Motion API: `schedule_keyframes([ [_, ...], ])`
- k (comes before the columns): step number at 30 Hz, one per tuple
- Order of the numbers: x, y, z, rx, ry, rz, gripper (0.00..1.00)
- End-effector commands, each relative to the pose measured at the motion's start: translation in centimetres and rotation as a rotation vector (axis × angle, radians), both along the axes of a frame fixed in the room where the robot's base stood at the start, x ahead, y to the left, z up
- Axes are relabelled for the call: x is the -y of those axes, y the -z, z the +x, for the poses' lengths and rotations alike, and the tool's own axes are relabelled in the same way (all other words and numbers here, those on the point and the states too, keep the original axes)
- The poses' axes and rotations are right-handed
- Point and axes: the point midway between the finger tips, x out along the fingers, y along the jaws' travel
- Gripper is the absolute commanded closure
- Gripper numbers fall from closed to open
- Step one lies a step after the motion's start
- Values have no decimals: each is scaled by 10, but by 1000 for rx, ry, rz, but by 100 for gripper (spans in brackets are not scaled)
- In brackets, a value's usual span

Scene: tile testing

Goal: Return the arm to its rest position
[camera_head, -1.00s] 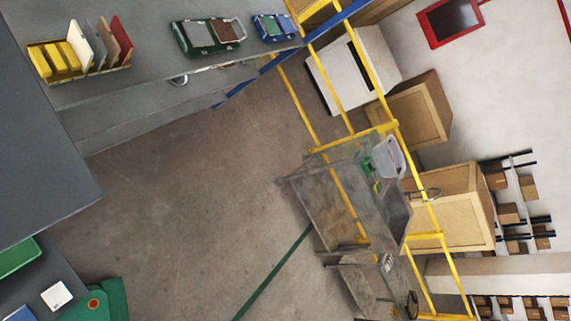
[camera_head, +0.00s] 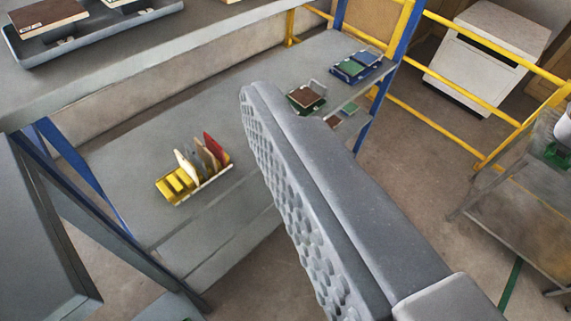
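Part of my gripper (camera_head: 300,170) shows large in the middle of the view, a long smooth grey finger with a honeycomb-holed face turned to the left. It reaches from the lower right up toward the centre. It hangs in front of the shelving and seems apart from it. Nothing is seen held against the holed face.
A grey shelf (camera_head: 130,165) holds a yellow rack of tiles (camera_head: 180,186), and dark and green tile boxes (camera_head: 306,97). A higher shelf (camera_head: 190,35) crosses the top left. Yellow railing (camera_head: 500,158), a metal cart (camera_head: 525,215) and a white cabinet (camera_head: 480,60) stand right.

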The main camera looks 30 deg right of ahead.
Motion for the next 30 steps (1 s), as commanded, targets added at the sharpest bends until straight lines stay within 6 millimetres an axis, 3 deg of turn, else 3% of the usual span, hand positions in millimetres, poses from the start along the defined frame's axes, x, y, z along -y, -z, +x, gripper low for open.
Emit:
schedule_keyframes([
  [12, 2, 2, -2, 19, 1, -8, 24],
  [17, 2, 12, -1, 18, 1, -8, 24],
  [23, 2, 47, -1, 18, 1, -8, 24],
  [30, 1, 106, -1, 18, 1, -8, 24],
])
